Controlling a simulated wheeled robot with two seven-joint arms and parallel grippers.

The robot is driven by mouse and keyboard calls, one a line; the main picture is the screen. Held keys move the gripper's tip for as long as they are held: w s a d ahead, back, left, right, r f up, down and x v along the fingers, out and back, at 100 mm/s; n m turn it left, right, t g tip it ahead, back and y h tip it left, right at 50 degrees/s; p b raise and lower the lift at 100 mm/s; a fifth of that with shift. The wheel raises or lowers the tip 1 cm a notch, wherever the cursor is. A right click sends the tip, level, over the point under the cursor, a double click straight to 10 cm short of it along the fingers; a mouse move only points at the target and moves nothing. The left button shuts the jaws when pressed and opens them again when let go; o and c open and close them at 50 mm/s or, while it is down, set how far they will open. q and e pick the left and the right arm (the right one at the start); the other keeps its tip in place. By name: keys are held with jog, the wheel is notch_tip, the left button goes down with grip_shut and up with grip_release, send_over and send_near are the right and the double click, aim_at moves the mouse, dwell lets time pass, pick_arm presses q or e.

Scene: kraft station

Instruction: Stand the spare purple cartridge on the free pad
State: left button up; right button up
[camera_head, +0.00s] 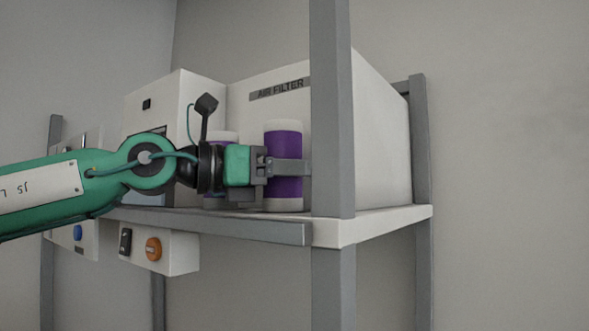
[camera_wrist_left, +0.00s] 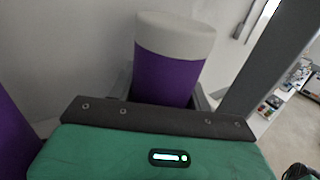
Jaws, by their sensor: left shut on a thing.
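A purple cartridge (camera_head: 283,140) with pale end caps stands upright on the shelf in front of the box marked AIR FILTER. My left gripper (camera_head: 290,167) reaches in from the left and is shut on this cartridge around its middle. In the left wrist view the held cartridge (camera_wrist_left: 170,75) rises between the fingers, with its pale cap up. A second purple cartridge (camera_head: 222,138) stands to the left, mostly hidden behind my wrist; part of it also shows at the left edge of the wrist view (camera_wrist_left: 14,140). No pad can be made out. My right gripper is not in view.
The AIR FILTER box (camera_head: 375,130) stands close behind the cartridges. A grey post (camera_head: 332,110) rises just right of the held cartridge at the shelf's front edge (camera_head: 250,228). A control box with an orange knob (camera_head: 153,249) hangs below the shelf.

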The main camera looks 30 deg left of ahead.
pick_arm(q)
jog(key=o, duration=0.8)
jog(key=shift+d+f, duration=0.1)
jog(key=shift+f, duration=0.05)
jog(key=shift+c, duration=0.2)
jog(key=shift+o, duration=0.8)
jog(key=shift+r, duration=0.25)
jog(key=shift+s+a+f, duration=0.15)
jog(key=shift+s+a, duration=0.1)
jog(key=shift+a, duration=0.05)
jog(key=b+v, duration=0.5)
jog(key=v, duration=0.6)
jog(key=shift+s, duration=0.15)
